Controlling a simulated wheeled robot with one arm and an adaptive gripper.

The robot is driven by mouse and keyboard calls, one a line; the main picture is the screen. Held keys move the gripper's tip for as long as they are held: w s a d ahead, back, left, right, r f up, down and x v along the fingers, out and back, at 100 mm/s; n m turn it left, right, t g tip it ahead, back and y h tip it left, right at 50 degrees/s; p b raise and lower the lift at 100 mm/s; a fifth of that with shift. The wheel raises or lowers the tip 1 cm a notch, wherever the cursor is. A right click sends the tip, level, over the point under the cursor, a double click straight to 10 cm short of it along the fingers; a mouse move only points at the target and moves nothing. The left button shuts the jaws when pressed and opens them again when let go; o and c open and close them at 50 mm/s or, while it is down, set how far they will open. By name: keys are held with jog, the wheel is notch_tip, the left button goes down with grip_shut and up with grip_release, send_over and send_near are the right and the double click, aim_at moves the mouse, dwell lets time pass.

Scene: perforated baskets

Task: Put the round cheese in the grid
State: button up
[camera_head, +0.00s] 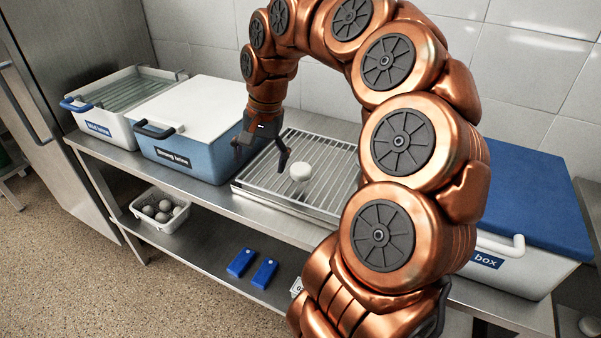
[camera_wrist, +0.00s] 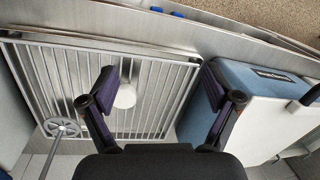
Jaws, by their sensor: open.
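A round white cheese (camera_head: 300,172) sits on the metal grid (camera_head: 335,187) on the worktop, near the grid's middle. In the wrist view, the cheese (camera_wrist: 125,97) lies on the grid (camera_wrist: 165,105), partly behind my left-hand finger. My gripper (camera_head: 262,148) is open and empty. It hangs over the grid's left end, beside the blue box and to the left of the cheese. In the wrist view, my gripper (camera_wrist: 160,85) has its fingers spread wide, with bare bars and the grid's edge between them.
A blue box with a white lid (camera_head: 200,108) stands just left of the grid. A white box (camera_head: 115,112) is farther left. A blue-lidded box (camera_head: 535,210) stands at the right. A white basket (camera_head: 160,222) with several white rounds and two blue items (camera_head: 252,265) are on the lower shelf.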

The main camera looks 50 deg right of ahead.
aim_at(302, 167)
jog(key=d+f+m, duration=0.1)
jog(key=d+m, duration=0.1)
jog(key=d, duration=0.2)
jog(key=d+f+m, duration=0.1)
jog(key=d+m, duration=0.1)
jog(key=d, duration=0.3)
jog(key=d+f+m, duration=0.1)
jog(key=d+m, duration=0.1)
jog(key=d, duration=0.2)
jog(key=shift+s+d+f, duration=0.2)
jog(key=shift+s+d, duration=0.05)
jog(key=shift+d, duration=0.1)
jog(key=shift+d+f, duration=0.1)
jog(key=shift+f, duration=0.15)
notch_tip(302, 167, down, 2)
jog(key=shift+w, duration=0.15)
jog(key=f+p, duration=0.1)
jog(key=f, duration=0.1)
jog(key=f+p, duration=0.1)
jog(key=shift+w+d+f, duration=0.2)
jog(key=shift+w+f, duration=0.2)
jog(key=shift+w+a+f, duration=0.1)
jog(key=shift+a+f, duration=0.05)
jog(key=shift+f, duration=0.55)
jog(key=c, duration=1.4)
